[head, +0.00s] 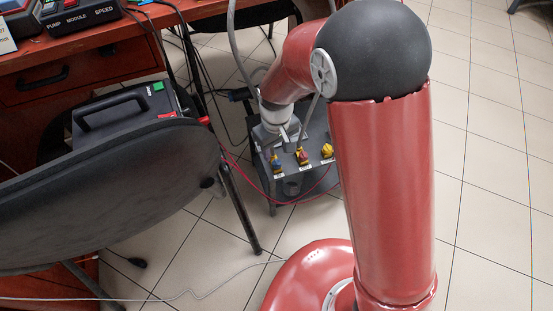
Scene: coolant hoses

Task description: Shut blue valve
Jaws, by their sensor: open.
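The blue valve (277,164) is the leftmost of three small valve handles on a low dark grey unit. A red valve (303,157) is in the middle and a yellow valve (327,151) is on the right. Small white labels sit by the valves, too small to read. My gripper (287,141) points down just above and behind the valves, between the blue and red ones in the picture. It is open and seems to hold nothing. The fingertips are small here, and I cannot tell whether they touch anything.
A dark chair back (110,190) stands at the left front, its leg near the unit. A desk (85,70) with devices is behind it, beside a black case (125,118). Thin red cables (255,180) loop before the unit. Tiled floor at right (490,150) is clear.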

